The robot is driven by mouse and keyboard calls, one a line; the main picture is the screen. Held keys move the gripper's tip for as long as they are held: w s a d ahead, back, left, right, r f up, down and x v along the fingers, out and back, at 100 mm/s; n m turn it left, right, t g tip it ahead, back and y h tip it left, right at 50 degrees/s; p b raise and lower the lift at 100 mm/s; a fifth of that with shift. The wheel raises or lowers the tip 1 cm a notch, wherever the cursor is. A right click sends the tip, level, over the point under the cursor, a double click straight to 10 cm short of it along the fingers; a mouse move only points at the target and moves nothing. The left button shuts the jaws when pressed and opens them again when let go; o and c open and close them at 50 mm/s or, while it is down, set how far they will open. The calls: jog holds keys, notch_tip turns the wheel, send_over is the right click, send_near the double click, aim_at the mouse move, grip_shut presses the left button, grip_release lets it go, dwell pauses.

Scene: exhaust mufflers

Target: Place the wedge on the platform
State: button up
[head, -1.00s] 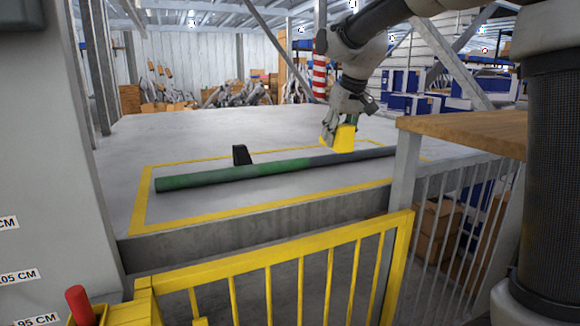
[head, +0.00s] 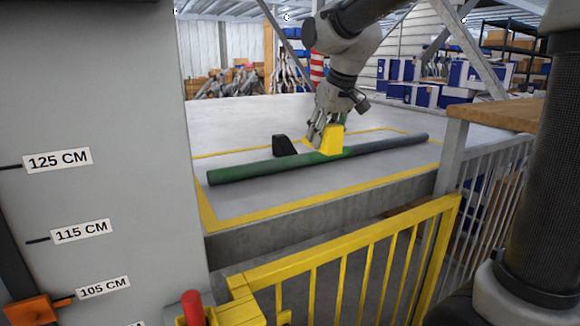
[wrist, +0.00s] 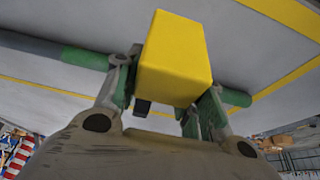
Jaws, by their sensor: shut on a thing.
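The yellow wedge (head: 331,139) is held in my gripper (head: 322,126), which is shut on it. It is right by the long green and grey pipe (head: 250,171) on the platform (head: 310,195); I cannot tell whether it touches the platform or the pipe. In the wrist view the wedge (wrist: 175,60) sits between the two fingers of my gripper (wrist: 165,100), with the pipe (wrist: 85,58) behind it. A black wedge (head: 284,146) stands on the platform behind the pipe, left of the yellow one.
A yellow railing (head: 350,255) runs along the front of the platform. A grey column with height labels (head: 95,150) stands at the left. A wooden ledge (head: 497,111) is at the right. The platform's back part is clear.

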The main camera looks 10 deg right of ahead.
aim_at(337, 126)
notch_tip(337, 126, down, 9)
jog(key=shift+r, duration=0.1)
dwell(0.4)
jog(key=o, duration=1.1)
jog(key=shift+f, duration=0.2)
jog(key=v, duration=1.2)
jog(key=shift+r, duration=0.2)
jog(key=s+d+f+m, duration=0.1)
jog(key=s+d+f, duration=0.1)
jog(key=s+d, duration=0.2)
jog(key=s+d+f+m+h, duration=0.1)
jog(key=s+d+f, duration=0.2)
jog(key=s, duration=0.7)
jog(key=s+d+f+m, duration=0.1)
jog(key=s+d+f, duration=0.2)
jog(key=s+d, duration=0.3)
jog(key=shift+s+d+f+m, duration=0.1)
jog(key=shift+s+f+m, duration=0.05)
jog(key=shift+s, duration=0.4)
jog(key=shift+s+d+f+m, duration=0.1)
jog(key=shift+s+d+m, duration=0.05)
jog(key=shift+s, duration=0.35)
